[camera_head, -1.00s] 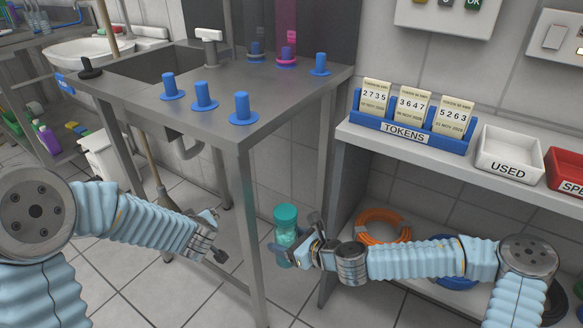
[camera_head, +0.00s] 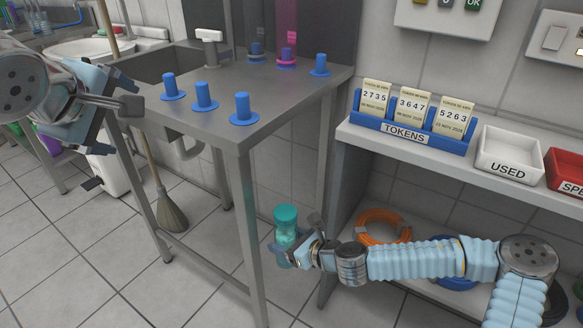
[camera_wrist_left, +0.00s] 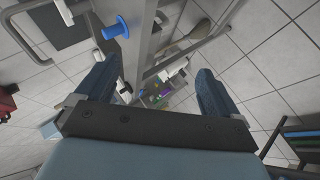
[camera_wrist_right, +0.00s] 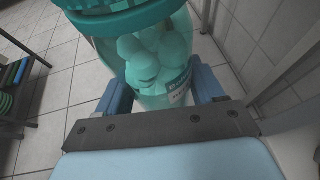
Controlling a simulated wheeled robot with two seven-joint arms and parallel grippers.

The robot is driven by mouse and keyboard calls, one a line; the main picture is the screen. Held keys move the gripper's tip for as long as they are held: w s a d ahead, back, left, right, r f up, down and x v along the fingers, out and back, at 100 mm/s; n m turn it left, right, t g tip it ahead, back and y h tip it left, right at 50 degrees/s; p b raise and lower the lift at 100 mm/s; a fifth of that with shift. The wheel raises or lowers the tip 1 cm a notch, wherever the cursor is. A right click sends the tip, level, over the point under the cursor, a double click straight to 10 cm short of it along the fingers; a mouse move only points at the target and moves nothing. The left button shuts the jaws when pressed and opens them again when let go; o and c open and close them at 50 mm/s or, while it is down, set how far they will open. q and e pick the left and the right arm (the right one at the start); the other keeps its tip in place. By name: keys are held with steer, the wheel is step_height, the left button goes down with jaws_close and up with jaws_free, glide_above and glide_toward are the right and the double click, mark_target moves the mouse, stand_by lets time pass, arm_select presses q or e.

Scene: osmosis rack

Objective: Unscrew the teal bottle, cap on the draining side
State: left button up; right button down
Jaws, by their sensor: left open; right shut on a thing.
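The teal bottle (camera_head: 286,240) is upright in front of the steel sink unit, off the floor. Its teal cap (camera_head: 286,213) is on top. My right gripper (camera_head: 290,252) is shut on the bottle's body below the cap. In the right wrist view the see-through bottle (camera_wrist_right: 155,60) shows pale round things inside, and the cap's ridged rim (camera_wrist_right: 130,18) is above the jaws. My left gripper (camera_head: 112,122) is open and empty, raised by the sink unit's left front corner, away from the bottle. The draining side (camera_head: 265,95) is the flat steel top right of the basin.
Several blue pegs (camera_head: 204,98) stand on the draining side, with bare steel between them. The basin (camera_head: 160,65) lies to their left. A shelf on the right holds a blue token rack (camera_head: 410,133) and a white USED tray (camera_head: 508,155). A broom (camera_head: 170,215) leans below.

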arm_select(q)
steer(key=w+d+r+m+g+h, duration=0.15)
steer(key=d+m, duration=0.25)
steer(key=d, duration=0.9)
steer(key=m+g+y, duration=0.2)
steer(key=m+g, duration=0.4)
steer(key=g, duration=0.2)
glide_above(291, 210)
steer(key=s, duration=0.2)
step_height(291, 210, down, 18)
steer(key=shift+t+h, duration=0.25)
steer(key=f, duration=0.4)
steer(key=w+f, duration=0.1)
steer(key=f, duration=0.7)
steer(key=shift+w+a+f, duration=0.15)
steer(key=shift+a+f, duration=0.05)
steer(key=shift+a, duration=0.05)
steer(key=shift+d+r, duration=0.1)
steer(key=shift+d, duration=0.1)
steer(key=c, duration=1.3)
steer(key=n, duration=0.5)
steer(key=shift+w+d+n, duration=0.15)
steer(key=shift+d+n, duration=0.1)
steer(key=shift+n, duration=0.05)
steer(key=n, duration=0.4)
steer(key=shift+w+a+n+g+y, duration=0.1)
steer(key=shift+w+n+g+y, duration=0.1)
steer(key=shift+n+g+y, duration=0.15)
steer(key=shift+c, duration=0.2)
